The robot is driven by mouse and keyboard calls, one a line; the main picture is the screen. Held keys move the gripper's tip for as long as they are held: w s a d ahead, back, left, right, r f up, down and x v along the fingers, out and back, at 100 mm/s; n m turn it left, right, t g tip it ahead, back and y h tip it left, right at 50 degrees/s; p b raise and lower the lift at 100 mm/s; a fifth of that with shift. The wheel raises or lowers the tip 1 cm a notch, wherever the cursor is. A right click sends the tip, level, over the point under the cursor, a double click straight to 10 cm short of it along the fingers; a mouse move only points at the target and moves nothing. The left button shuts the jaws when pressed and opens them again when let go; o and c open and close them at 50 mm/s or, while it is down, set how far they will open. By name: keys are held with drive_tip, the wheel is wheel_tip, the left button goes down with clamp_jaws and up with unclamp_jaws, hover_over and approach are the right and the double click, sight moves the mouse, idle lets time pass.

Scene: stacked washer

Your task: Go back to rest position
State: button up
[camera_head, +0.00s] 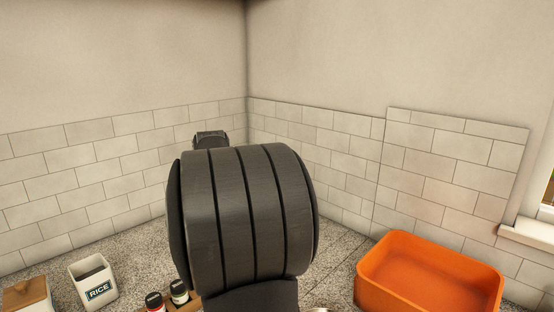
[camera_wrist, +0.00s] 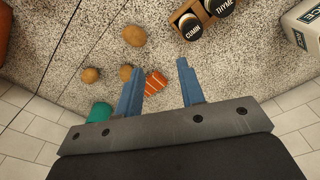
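My gripper (camera_wrist: 159,65) shows in the wrist view as two blue fingers set apart, with a clear gap between them. It is open. An orange piece with pale stripes (camera_wrist: 156,84) shows in the gap and seems to lie on the counter beyond the fingers, apart from the right finger. I cannot tell how far below it is. In the head view my dark arm link fills the middle and hides the counter behind it; the fingers do not show there.
Several brown potatoes (camera_wrist: 134,36) and a teal thing (camera_wrist: 99,112) lie on the speckled counter. A wooden rack (camera_head: 194,300) holds spice jars, by a white rice canister (camera_head: 92,270). A wooden-lidded box (camera_head: 26,294) is far left. An orange tub (camera_head: 374,278) stands right. Tiled walls close the corner.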

drive_tip(key=w+d+f+m, duration=0.1)
drive_tip(key=w+d, duration=0.2)
drive_tip(key=d, duration=0.4)
drive_tip(key=w+d+f+m, duration=0.2)
drive_tip(key=w+d, duration=0.1)
drive_tip(key=d, duration=0.4)
drive_tip(key=shift+d, duration=0.15)
